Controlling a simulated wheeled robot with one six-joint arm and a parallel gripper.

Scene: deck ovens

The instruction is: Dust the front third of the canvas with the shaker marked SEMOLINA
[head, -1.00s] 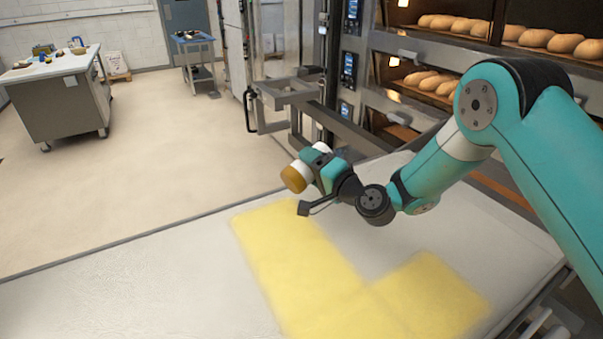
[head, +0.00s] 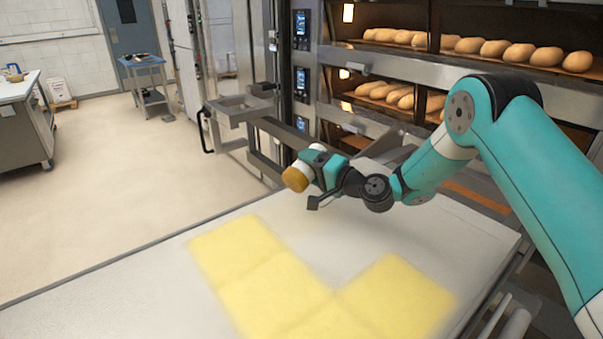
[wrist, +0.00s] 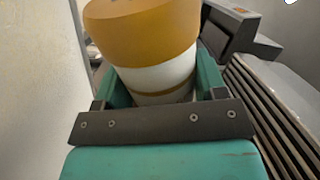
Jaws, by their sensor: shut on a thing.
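My gripper (head: 320,167) is shut on a shaker (head: 302,172), white with a tan-orange cap. The shaker lies tilted, its cap end pointing left and slightly down, held above the far part of the pale canvas (head: 440,225). In the wrist view the shaker (wrist: 150,72) sits between the jaws, its tan cap away from the palm. No marking on it is readable. Yellow dusting (head: 245,255) covers an L-shaped area of the canvas: a strip on the left and a patch at the near right. The far right of the canvas is bare.
Deck ovens (head: 385,65) with several loaves stand behind the canvas. A metal frame with a handle (head: 235,110) juts out at the canvas's far left. Open floor (head: 100,220) lies to the left, with a steel worktable (head: 25,125) and a small blue-topped cart (head: 143,75) beyond.

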